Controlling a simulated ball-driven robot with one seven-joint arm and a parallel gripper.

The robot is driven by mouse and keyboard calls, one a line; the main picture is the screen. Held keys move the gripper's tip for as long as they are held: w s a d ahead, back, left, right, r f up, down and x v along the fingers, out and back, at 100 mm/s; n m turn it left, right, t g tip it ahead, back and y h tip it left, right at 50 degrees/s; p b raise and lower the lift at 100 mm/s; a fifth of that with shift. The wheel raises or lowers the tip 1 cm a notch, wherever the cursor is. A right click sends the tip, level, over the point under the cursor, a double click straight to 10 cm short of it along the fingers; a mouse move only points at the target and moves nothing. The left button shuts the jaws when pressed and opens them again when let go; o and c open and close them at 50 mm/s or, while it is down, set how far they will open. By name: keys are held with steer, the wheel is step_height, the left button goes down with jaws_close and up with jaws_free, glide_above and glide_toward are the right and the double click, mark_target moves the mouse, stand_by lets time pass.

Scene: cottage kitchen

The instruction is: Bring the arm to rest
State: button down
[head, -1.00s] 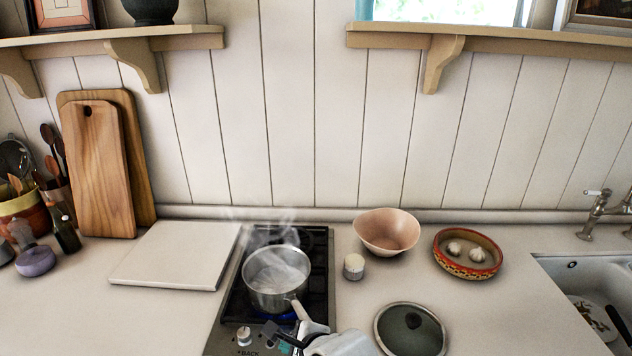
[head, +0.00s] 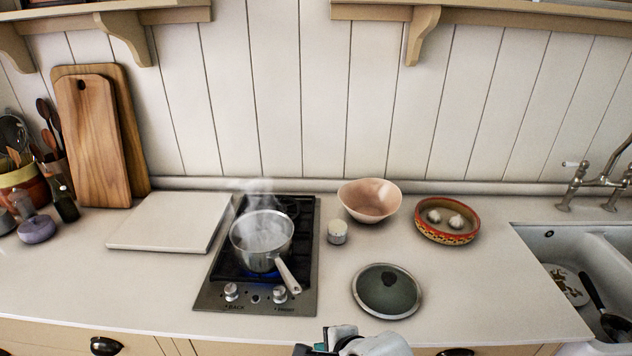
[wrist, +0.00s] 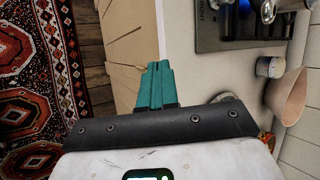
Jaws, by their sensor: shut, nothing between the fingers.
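My gripper (wrist: 156,86) shows in the wrist view with its teal fingers together and nothing between them. It hangs in front of the counter edge, over the gap between the cabinet fronts and the counter top. In the head view only part of my gripper (head: 318,349) and wrist shows at the bottom middle, in front of the counter and below the lid. It is apart from the pot and the lid.
A steaming pot (head: 258,252) stands on the hob (head: 215,298), its handle toward the front. A glass lid (head: 386,290) lies on the counter (head: 470,290) right of it. A pink bowl (head: 369,208), a small jar (head: 337,232) and a garlic dish (head: 447,234) stand behind. The sink is far right.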

steer(key=s+d+f+n+g+h+b, duration=0.15)
steer(key=s+d+f+n, duration=0.25)
steer(key=s+d, duration=0.4)
steer(key=s+d+f+n+g+h+b, duration=0.1)
steer(key=s+d+f+n+h, duration=0.1)
steer(key=s+d+f+n, duration=0.45)
steer(key=s+d+n+g+b, duration=0.1)
steer(key=s+d+n, duration=0.1)
steer(key=s+d, duration=0.3)
steer(key=s+d+n+g+h, duration=0.1)
steer(key=s+d+n+g, duration=0.1)
steer(key=s+d, duration=0.4)
steer(key=s, duration=0.4)
steer(key=shift+s+n+b, duration=0.35)
steer(key=shift+b, duration=0.05)
